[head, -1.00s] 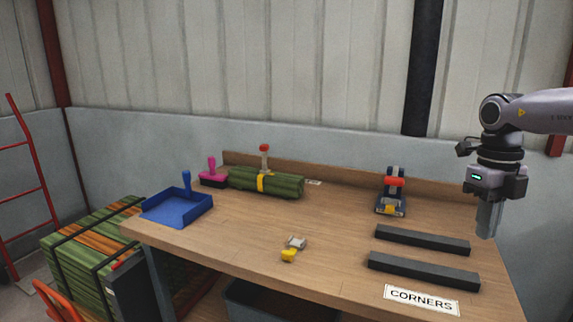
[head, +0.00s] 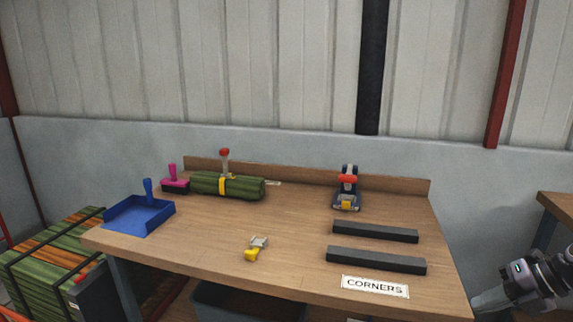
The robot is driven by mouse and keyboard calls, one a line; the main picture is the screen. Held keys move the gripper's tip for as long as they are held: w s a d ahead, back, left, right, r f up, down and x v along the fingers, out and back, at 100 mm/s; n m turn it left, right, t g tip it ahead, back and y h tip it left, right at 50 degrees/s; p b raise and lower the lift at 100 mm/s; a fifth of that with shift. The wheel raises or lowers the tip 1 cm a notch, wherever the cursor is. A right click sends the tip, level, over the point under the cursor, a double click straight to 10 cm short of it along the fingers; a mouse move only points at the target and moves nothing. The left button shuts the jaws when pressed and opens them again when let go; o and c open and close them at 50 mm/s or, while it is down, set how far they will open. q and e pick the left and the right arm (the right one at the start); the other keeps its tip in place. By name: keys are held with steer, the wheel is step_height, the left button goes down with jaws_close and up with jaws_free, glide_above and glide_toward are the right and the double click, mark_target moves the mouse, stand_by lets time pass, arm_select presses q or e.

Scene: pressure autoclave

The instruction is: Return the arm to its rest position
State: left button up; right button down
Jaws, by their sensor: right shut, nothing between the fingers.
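My right gripper (head: 482,302) is at the lower right of the head view, low beside the right end of the wooden workbench (head: 290,235). Its fingers are together, point left, and hold nothing. It is apart from everything on the bench top. Most of my right arm is out of the picture. My left gripper is not in view.
The bench holds a blue dustpan (head: 138,216), a pink-handled brush (head: 174,181), a strapped green bundle (head: 228,187), a blue-and-red tool (head: 347,190), a small yellow-and-grey part (head: 256,248), and two dark bars (head: 375,232). Strapped boards (head: 50,255) stand left; another table (head: 556,206) stands right.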

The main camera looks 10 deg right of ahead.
steer(key=s+a+f+m+t+h+p, duration=0.1)
steer(key=s+a+f+m+t, duration=0.3)
steer(key=f+m, duration=0.3)
steer(key=s+a+f+m+t+h+p, duration=0.1)
steer(key=s+a+f+m+t+h, duration=0.1)
steer(key=s+a+f+m, duration=0.45)
steer(key=s+a+f+m+p, duration=0.1)
steer(key=a+m, duration=0.5)
steer(key=a, duration=0.3)
steer(key=s+a+f+m+g+h+p, duration=0.1)
steer(key=a+m, duration=0.6)
steer(key=a, duration=0.3)
steer(key=shift+f, duration=0.4)
